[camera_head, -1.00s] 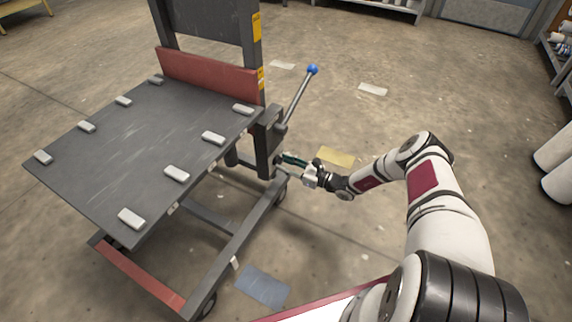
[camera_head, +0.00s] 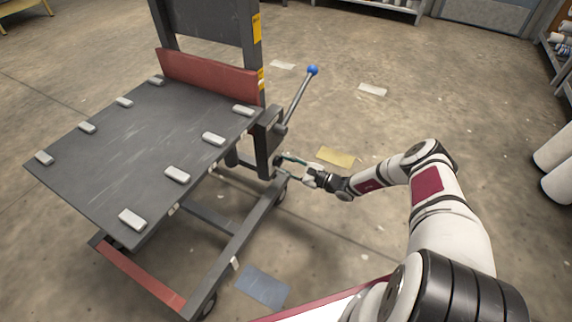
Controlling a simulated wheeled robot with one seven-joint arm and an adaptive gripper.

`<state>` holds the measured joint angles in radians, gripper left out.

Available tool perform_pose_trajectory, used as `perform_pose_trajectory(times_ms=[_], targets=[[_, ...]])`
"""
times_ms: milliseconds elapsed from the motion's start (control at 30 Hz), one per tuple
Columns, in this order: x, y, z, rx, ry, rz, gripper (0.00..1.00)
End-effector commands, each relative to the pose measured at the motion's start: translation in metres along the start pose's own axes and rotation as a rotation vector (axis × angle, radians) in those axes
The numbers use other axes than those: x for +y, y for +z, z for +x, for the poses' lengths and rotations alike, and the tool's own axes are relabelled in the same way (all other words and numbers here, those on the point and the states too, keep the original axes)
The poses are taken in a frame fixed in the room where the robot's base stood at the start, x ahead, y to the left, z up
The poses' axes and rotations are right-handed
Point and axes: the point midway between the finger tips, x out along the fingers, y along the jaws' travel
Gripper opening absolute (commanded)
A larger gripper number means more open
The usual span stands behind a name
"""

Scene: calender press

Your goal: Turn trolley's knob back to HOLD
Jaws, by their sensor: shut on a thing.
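The trolley (camera_head: 150,135) stands at the left, with a dark flat platform and an upright mast at its back. My gripper (camera_head: 284,166) is at the lower right side of the mast, below the lever, and is shut on the trolley's knob. The knob is small and mostly hidden by my fingers and the mast bracket (camera_head: 266,140). Its markings, including HOLD, are too small to make out.
A lever (camera_head: 299,98) with a blue ball end rises from the mast just above my gripper. Pale blocks line the platform edges. The trolley's base frame (camera_head: 238,232) runs below. Open floor lies to the right, with flat sheets (camera_head: 336,156) on it.

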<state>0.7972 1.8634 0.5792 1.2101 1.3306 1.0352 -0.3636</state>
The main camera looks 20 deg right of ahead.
Motion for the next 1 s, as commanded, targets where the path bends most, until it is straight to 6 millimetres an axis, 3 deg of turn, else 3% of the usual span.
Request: perform_pose_trajectory(times_ms=[1000], targets=[[0.0019, -0.0002, 0.0004, 0.0, 0.0, -0.911, 0.06]])
